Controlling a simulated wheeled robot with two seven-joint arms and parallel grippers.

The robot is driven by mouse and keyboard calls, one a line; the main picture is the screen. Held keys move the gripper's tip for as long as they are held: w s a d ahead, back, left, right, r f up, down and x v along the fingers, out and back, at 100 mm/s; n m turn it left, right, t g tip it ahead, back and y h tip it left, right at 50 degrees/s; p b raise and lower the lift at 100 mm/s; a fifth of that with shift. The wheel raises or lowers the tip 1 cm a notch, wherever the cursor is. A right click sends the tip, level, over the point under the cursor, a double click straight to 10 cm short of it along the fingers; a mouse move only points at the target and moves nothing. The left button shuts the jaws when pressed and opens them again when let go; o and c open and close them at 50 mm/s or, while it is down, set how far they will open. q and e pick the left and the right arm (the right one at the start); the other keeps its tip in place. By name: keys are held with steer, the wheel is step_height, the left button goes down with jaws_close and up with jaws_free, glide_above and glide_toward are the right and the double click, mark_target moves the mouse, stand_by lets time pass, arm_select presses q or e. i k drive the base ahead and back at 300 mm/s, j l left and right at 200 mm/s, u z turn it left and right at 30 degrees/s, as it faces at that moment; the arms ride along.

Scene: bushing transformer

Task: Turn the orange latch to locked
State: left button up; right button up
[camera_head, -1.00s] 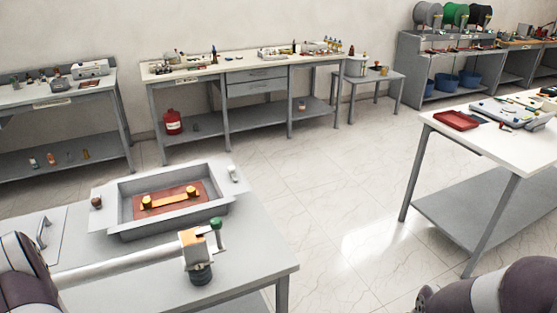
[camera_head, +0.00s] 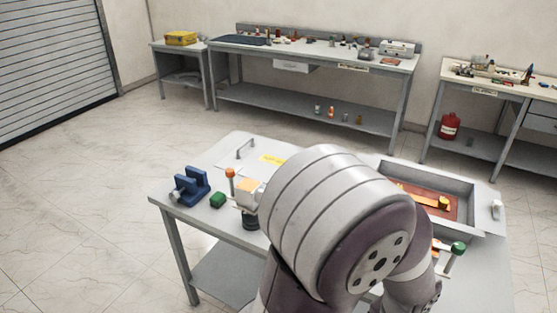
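On the near grey bench, an orange-topped post (camera_head: 230,172) stands upright beside a light box (camera_head: 248,192) on a dark round foot. My arm, apparently the left, fills the middle and hides the white cylinder between the two ends. No fingertips of either gripper are in view.
A grey tray (camera_head: 470,222) with a copper-coloured plate (camera_head: 412,194) lies behind my arm at right. A metal handle (camera_head: 245,147) is at the back. Floor at left is clear.

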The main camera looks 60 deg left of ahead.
mark_target(230, 172)
steer(key=u, duration=2.3)
steer(key=i+j+z, duration=0.3)
steer(key=i, duration=0.25)
steer(key=i+j+z, duration=0.35)
steer(key=i, duration=0.2)
